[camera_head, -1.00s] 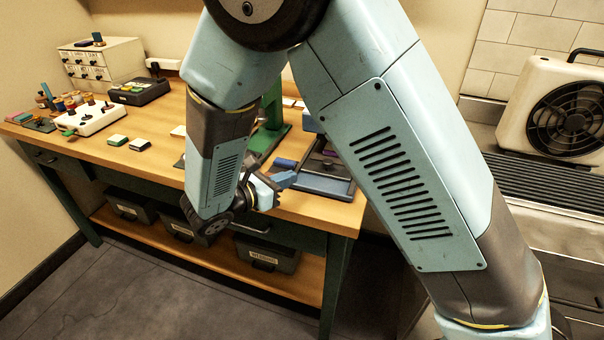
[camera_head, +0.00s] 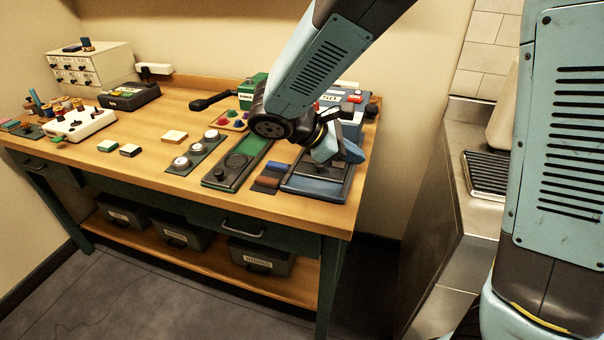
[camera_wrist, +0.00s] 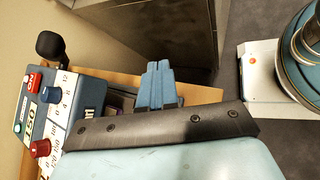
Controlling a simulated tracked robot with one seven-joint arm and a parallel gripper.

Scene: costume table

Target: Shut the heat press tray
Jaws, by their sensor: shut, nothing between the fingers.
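A blue-grey press-like machine (camera_head: 345,100) with red knobs and a number label stands at the back right of the table; its control face also shows in the wrist view (camera_wrist: 62,115). A dark-framed tray with a blue front strip (camera_head: 312,187) sticks out in front of it towards the table's front edge. My gripper (camera_head: 328,148) is over the rear part of this tray and hides some of it. In the wrist view its blue fingers (camera_wrist: 157,84) are together and empty. I cannot tell whether they touch the tray.
A green machine (camera_head: 252,90) with a black-handled lever stands left of the blue one, with a green-lined tray (camera_head: 238,163) in front. Blue and brown blocks (camera_head: 268,180) lie between the trays. Round pieces on a dark strip (camera_head: 198,155) lie further left. A steel counter (camera_head: 450,180) stands to the right.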

